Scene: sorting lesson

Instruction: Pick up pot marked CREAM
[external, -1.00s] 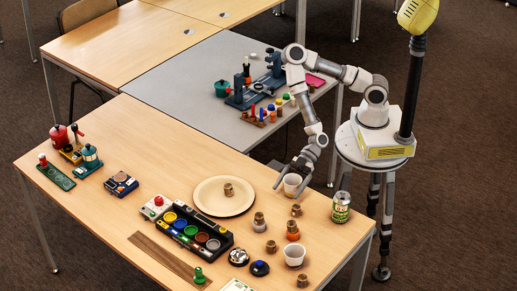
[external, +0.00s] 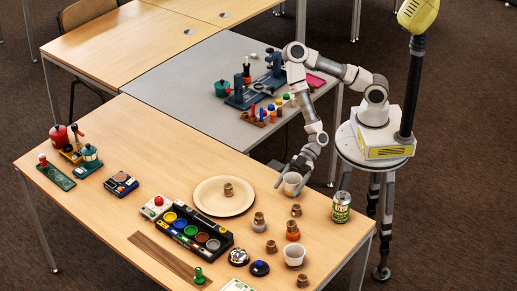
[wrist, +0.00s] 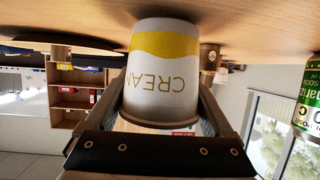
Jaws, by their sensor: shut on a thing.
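The pot marked CREAM (wrist: 165,75) is a white tapered cup with a yellow band. In the wrist view it fills the middle and appears upside down, with its lettering facing me. My gripper (external: 287,184) has one finger on each side of this pot and is shut on it. The pot also shows in the external view (external: 292,188), near the table's back edge, right of the round plate. It is on the tabletop or very close above it; I cannot tell which.
A second white pot (external: 295,255) stands nearer the front edge. Small brown pots (external: 271,246) and stacked jars (external: 292,231) stand between. A green can (external: 341,208) is at the right. The round plate (external: 208,204) holds a small brown pot. A paint tray (external: 190,242) lies left.

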